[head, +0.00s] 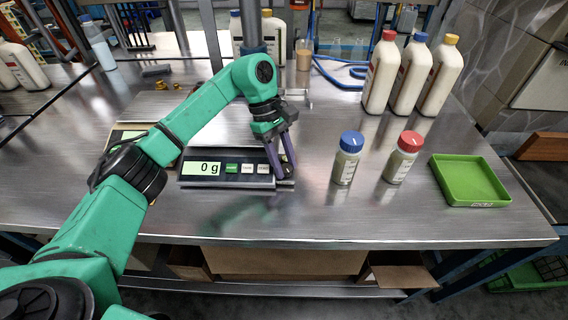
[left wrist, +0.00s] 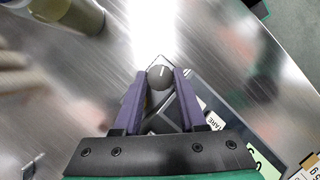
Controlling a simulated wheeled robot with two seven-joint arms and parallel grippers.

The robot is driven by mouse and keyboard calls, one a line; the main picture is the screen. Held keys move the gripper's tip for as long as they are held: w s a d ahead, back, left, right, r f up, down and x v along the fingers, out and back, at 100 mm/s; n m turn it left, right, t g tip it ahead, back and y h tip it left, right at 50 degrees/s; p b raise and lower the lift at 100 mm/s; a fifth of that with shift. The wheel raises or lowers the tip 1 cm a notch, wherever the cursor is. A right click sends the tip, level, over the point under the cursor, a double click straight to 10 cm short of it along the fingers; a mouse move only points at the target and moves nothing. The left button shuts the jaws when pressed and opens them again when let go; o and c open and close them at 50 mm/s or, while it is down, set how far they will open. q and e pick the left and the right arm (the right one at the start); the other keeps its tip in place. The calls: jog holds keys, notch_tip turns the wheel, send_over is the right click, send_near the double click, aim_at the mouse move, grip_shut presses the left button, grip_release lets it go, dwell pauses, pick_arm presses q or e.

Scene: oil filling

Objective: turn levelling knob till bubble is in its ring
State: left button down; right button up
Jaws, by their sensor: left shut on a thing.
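The scale (head: 200,182) stands on the steel table with its display reading 0 g. My left gripper (head: 285,172) points down at the scale's right front corner. In the left wrist view, a dark round levelling knob (left wrist: 160,77) with a white mark sits between the fingertips of my left gripper (left wrist: 160,82). The fingers are shut on the knob. The scale's edge and TARE button (left wrist: 212,120) show beside the right finger. The bubble and its ring cannot be made out in either view. My right gripper is not in view.
A blue-capped jar (head: 347,160) and a red-capped jar (head: 403,158) stand right of the scale. A green tray (head: 468,180) lies farther right. Large white bottles (head: 411,76) stand at the back right.

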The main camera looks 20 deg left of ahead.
pick_arm(q)
jog(key=shift+r, duration=0.1)
dwell(0.3)
jog(key=c, duration=0.8)
grip_release()
jog(key=shift+o, duration=0.2)
